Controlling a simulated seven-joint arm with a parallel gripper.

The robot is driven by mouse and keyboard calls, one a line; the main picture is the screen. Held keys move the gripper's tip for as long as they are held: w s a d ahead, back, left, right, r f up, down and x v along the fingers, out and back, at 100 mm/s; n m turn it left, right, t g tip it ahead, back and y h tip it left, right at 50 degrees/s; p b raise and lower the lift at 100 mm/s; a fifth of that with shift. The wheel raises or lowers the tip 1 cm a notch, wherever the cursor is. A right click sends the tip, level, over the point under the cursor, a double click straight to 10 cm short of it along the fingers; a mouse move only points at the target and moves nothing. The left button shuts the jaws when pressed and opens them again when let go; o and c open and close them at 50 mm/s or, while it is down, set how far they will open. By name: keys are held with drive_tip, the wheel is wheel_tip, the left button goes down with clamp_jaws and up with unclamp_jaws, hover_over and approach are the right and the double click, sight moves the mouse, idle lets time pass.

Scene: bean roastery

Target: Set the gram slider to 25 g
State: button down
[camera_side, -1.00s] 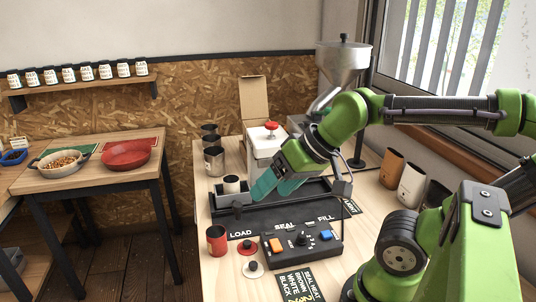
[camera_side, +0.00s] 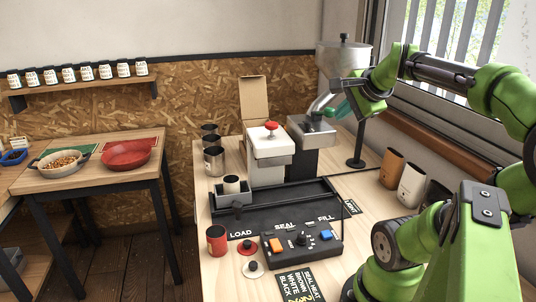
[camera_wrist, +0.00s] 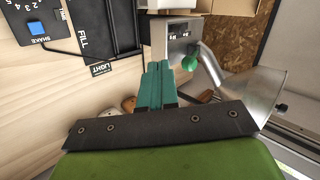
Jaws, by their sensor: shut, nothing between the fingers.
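The grey dispenser box (camera_side: 308,134) stands at the back of the bench under a steel hopper (camera_side: 343,62). I cannot tell the knob's setting on a scale. My gripper (camera_side: 332,112), with teal fingers, is close to the box's top right side. In the wrist view my gripper (camera_wrist: 158,68) is shut and empty, just left of the green knob, with a gap in the picture; depth is unclear.
A white press with a red knob (camera_side: 270,127) stands left of the box. The steel chute (camera_wrist: 222,75) lies right of my fingers. A black control panel (camera_side: 290,240) with orange and blue buttons is at the front. Brown and white canisters (camera_side: 410,184) stand right.

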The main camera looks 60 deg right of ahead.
approach(308, 129)
wheel_tip(308, 129, down, 4)
drive_tip(key=shift+w+d+m, duration=0.4)
drive_tip(key=shift+w+d, duration=0.25)
drive_tip(key=shift+w, duration=0.1)
drive_tip(key=shift+w+d+r, duration=0.1)
drive_tip(key=shift+w+d, duration=0.4)
drive_tip(key=shift+w, duration=0.2)
drive_tip(key=shift+w+d, duration=2.1)
